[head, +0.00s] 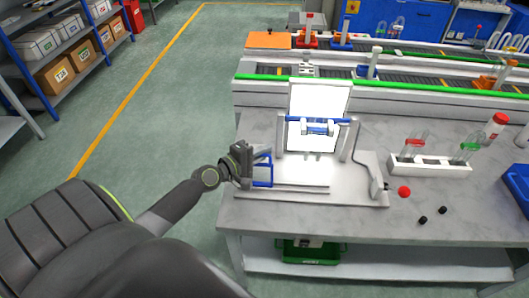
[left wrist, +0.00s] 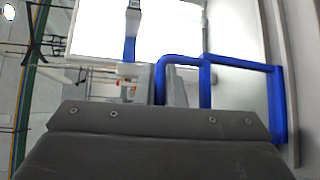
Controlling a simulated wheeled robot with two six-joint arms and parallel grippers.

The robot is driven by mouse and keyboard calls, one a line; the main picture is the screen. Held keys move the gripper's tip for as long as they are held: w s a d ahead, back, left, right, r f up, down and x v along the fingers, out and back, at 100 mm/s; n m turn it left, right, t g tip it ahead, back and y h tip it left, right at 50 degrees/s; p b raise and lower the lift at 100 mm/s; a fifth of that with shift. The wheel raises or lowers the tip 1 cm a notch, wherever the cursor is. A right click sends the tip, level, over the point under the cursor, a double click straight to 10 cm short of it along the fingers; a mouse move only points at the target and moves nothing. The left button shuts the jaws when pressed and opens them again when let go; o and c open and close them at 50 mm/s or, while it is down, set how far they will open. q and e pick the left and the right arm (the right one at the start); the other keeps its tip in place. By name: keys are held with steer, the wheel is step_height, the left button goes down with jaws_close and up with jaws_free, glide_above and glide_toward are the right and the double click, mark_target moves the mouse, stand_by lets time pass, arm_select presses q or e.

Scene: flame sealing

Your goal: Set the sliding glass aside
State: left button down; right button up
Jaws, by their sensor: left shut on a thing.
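The sliding glass, a small pane in a blue frame (head: 263,173), stands upright at the left end of the white sealing station (head: 310,180) on the grey table. My left gripper (head: 258,156) is shut on it near its top left. In the left wrist view the blue frame (left wrist: 278,105) rises beyond my gripper body, with the grey fingers (left wrist: 170,85) against its left part. Whether its bottom edge touches the station's base is unclear. My right gripper is not in view.
A bright white panel (head: 319,100) and a blue crossbar (head: 318,120) stand at the station's back. To the right are a red ball (head: 404,191), two small black pieces and a white tube rack (head: 430,165). The table's front left corner is bare.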

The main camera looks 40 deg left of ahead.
arm_select(q)
steer(key=c, duration=1.7)
jaws_free()
steer(key=shift+s+a, duration=0.1)
steer(key=shift+a, duration=0.05)
steer(key=shift+o, duration=0.9)
steer(key=shift+a, duration=0.1)
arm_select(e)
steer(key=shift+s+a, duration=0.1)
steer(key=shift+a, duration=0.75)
